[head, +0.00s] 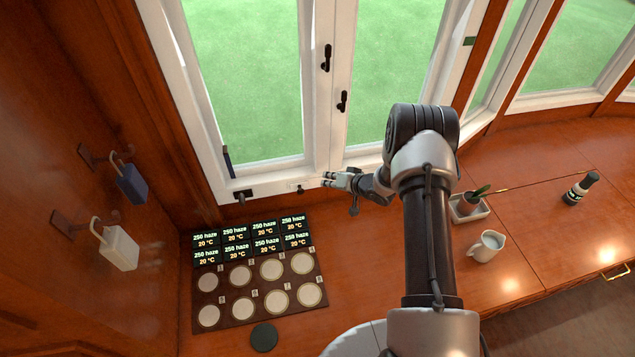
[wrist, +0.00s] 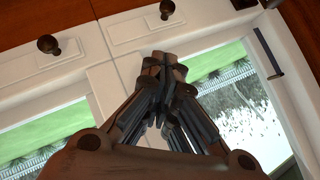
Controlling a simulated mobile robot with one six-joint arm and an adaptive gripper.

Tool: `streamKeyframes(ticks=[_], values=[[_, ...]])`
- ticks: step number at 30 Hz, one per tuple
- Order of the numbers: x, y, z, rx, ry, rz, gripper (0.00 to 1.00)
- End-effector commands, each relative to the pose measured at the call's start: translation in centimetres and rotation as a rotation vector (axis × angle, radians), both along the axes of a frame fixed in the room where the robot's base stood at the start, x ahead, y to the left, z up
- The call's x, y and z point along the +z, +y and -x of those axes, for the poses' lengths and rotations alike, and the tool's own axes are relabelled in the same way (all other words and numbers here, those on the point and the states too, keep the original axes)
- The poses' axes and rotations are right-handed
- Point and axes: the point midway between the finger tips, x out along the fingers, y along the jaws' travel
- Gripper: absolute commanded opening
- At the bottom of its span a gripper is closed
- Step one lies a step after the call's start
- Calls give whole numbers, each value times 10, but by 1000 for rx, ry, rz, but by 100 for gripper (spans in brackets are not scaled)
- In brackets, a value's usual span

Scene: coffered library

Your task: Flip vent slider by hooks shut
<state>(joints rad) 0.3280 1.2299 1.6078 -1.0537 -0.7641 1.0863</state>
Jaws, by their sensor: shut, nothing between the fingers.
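A vent slider (head: 300,189) with a small dark knob on a white plate sits on the bottom rail of the left window, the side toward the hooks. The same slider seems to be the right-hand one in the wrist view (wrist: 167,9), with its knob near the top edge. A second knobbed slider (wrist: 48,45) shows at the left there. My gripper (head: 326,180) is shut and empty in front of the lower window frame, to the right of the slider and apart from its knob. In the wrist view my gripper (wrist: 164,60) has its tips below that knob.
Wall hooks at left hold a blue tag (head: 132,184) and a white tag (head: 119,247). A dark fitting (head: 243,194) sits left of the slider. A board (head: 262,314) with displays and round discs lies below. A white jug (head: 487,246) and bottle (head: 580,188) stand right.

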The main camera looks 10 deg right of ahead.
Motion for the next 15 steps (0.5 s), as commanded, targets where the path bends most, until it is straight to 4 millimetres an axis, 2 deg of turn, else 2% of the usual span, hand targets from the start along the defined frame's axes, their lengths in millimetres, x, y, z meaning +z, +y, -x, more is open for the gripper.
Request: streamKeyframes(ticks=[12,15], values=[[-55,35,-61,2,-2,3,0],[-68,44,-59,1,3,1,0]])
